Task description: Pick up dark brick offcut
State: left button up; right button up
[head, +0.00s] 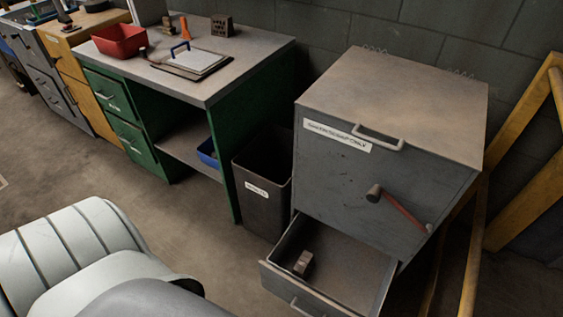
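A small dark brown block (303,263), which looks like the brick offcut, lies inside the open lower drawer (345,281) of the grey metal cabinet (325,165). It rests on the drawer floor near the left wall. A dark brick with holes (222,26) stands at the back of the green workbench's top. Neither of my grippers is in view.
The cabinet's upper front has a handle (378,138) and a red-handled lever (400,208). A dark bin (262,175) stands between the cabinet and the green workbench (240,62). A yellow frame (520,150) stands at right. Open floor lies left of the drawer.

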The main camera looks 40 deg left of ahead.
aim_at(304, 269)
jog(key=u, duration=0.9)
